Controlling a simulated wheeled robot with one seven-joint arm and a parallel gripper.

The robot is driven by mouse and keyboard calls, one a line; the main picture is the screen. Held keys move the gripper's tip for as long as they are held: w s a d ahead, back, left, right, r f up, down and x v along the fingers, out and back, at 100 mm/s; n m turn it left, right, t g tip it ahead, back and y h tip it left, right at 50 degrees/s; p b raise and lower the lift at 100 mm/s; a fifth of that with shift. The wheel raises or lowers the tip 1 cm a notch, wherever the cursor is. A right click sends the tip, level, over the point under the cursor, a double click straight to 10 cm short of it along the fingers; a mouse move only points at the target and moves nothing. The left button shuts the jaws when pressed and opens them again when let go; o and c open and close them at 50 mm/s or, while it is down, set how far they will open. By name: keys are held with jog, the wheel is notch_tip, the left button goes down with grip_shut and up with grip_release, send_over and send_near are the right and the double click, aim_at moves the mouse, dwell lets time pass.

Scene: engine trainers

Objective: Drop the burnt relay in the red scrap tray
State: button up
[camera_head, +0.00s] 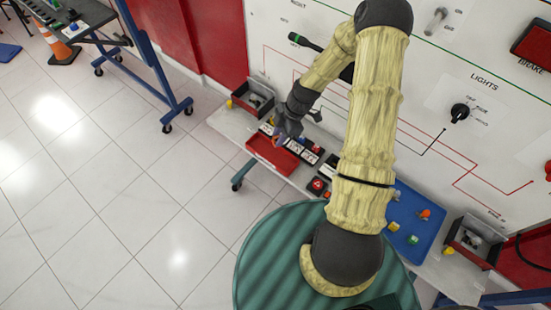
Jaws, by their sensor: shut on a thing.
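The red scrap tray (265,155) lies on the light bench left of my arm, near the bench's front edge. My gripper (279,138) points down over the tray's back edge. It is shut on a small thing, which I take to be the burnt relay. A small orange spot shows at the fingertips, but the thing is too small and too hidden to make out clearly. I cannot tell how high it is above the tray.
Dark boxes with coloured parts sit right of the red tray. A blue tray (420,215) with several small coloured pieces lies right of my arm, beside another bin (467,240). The wiring panel (450,130) rises behind. Tiled floor in front is clear.

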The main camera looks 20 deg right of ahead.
jog(key=shift+f, duration=0.15)
jog(key=o, duration=1)
jog(key=shift+a, duration=0.1)
jog(key=shift+o, duration=0.2)
jog(key=shift+d+r, duration=0.25)
jog(key=shift+r, duration=0.15)
jog(key=b+v, duration=0.1)
jog(key=v, duration=0.5)
jog(key=shift+r, duration=0.3)
